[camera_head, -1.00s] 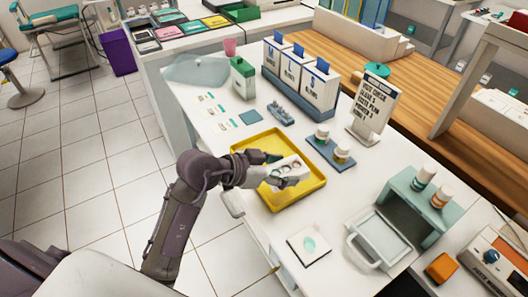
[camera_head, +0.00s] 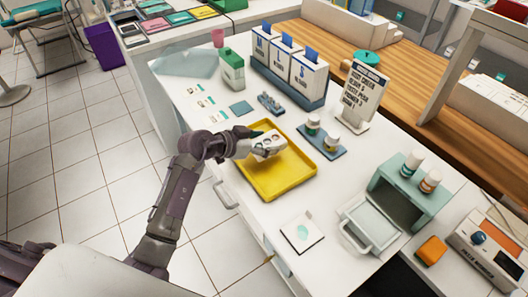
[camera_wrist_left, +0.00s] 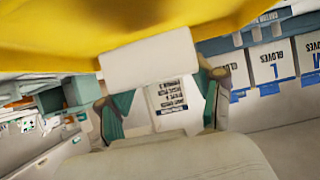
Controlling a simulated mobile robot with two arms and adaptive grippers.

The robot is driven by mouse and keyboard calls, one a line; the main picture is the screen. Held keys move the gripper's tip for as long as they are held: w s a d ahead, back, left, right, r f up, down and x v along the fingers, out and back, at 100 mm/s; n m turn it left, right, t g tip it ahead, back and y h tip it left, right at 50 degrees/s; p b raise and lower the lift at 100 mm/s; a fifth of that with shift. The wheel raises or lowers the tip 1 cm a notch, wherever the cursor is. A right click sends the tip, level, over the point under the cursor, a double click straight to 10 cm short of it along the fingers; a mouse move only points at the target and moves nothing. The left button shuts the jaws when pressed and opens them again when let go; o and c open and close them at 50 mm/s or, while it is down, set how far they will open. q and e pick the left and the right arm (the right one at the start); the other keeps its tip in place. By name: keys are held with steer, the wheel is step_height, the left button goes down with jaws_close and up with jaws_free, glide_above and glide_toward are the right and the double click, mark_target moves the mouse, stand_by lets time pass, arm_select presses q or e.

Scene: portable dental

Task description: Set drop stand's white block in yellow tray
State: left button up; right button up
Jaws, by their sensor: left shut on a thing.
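The yellow tray (camera_head: 285,187) lies on the white counter. My left gripper (camera_head: 262,144) is over the back part of this tray and is shut on the white block (camera_head: 270,146). The block has round holes that show in the head view. In the left wrist view, the white block (camera_wrist_left: 150,60) sits between the fingertips of the left gripper (camera_wrist_left: 160,88), against the yellow tray surface (camera_wrist_left: 60,45). I cannot tell whether the block touches the tray floor. My right gripper is not in view.
Behind the tray a blue holder (camera_head: 322,143) carries small bottles, and a sign (camera_head: 360,97) stands beyond it. Glove boxes (camera_head: 290,65) stand farther back. A teal stand (camera_head: 402,200) with bottles is at the right. The tray's front part is clear.

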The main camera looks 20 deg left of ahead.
arm_select(q)
step_height(320, 180, down, 4)
steer(key=shift+r, duration=0.1)
steer(key=o, duration=1.3)
steer(key=shift+b, duration=0.3)
steer(key=p+v, duration=0.1)
steer(key=v, duration=1.1)
steer(key=shift+s, duration=0.15)
